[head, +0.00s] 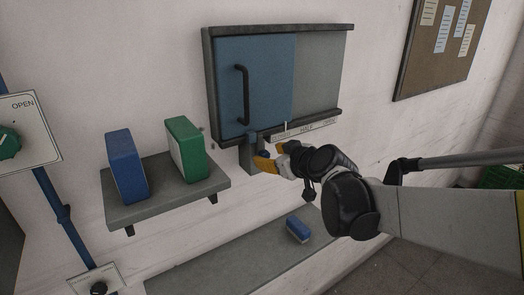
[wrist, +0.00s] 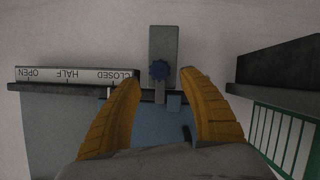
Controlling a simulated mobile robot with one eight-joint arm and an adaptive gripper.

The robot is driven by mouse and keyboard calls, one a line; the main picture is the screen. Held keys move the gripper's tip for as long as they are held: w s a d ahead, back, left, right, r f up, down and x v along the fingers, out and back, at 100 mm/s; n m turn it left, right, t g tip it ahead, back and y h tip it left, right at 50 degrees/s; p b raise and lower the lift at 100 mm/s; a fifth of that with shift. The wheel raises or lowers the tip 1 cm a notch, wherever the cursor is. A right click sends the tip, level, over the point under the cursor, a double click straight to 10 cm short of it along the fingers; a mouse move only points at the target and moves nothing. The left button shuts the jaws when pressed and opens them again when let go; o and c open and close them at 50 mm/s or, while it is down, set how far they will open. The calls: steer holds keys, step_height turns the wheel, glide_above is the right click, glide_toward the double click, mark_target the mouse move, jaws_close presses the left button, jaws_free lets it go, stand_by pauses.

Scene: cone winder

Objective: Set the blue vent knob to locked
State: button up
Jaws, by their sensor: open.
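The vent is a dark frame on the wall with a blue sliding panel (head: 228,75) and a black handle (head: 243,95). In the head view the knob (head: 263,153) is partly hidden by my gripper. My gripper (head: 272,156) is open in front of it, with yellow fingers. In the wrist view the fingertips (wrist: 160,78) stand either side of the knob, with gaps. I cannot tell which position the knob is turned to.
A scale strip (wrist: 75,75) reads CLOSED, HALF and OPEN, upside down in the wrist view. A shelf (head: 170,197) with a blue box (head: 126,167) and a green box (head: 186,148) is close on the left. A blue block (head: 298,229) lies on a lower ledge (head: 235,265).

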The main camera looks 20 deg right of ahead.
steer(key=v, duration=0.8)
steer(key=shift+s, duration=0.2)
steer(key=s+f+m+g+h+b, duration=0.1)
steer(key=s+f+g+b, duration=0.1)
steer(key=s+f+b, duration=0.4)
steer(key=s+a+f+m+g+h+b, duration=0.1)
steer(key=s+f+b, duration=0.5)
steer(key=f+b, duration=1.1)
steer(key=s+a+f+m+g+h+b, duration=0.1)
steer(key=s+f+m+g+b, duration=0.2)
steer(key=f, duration=2.1)
steer(key=s+b, duration=0.4)
steer(key=b, duration=0.4)
steer(key=shift+a+b, duration=0.15)
steer(key=shift+b, duration=0.25)
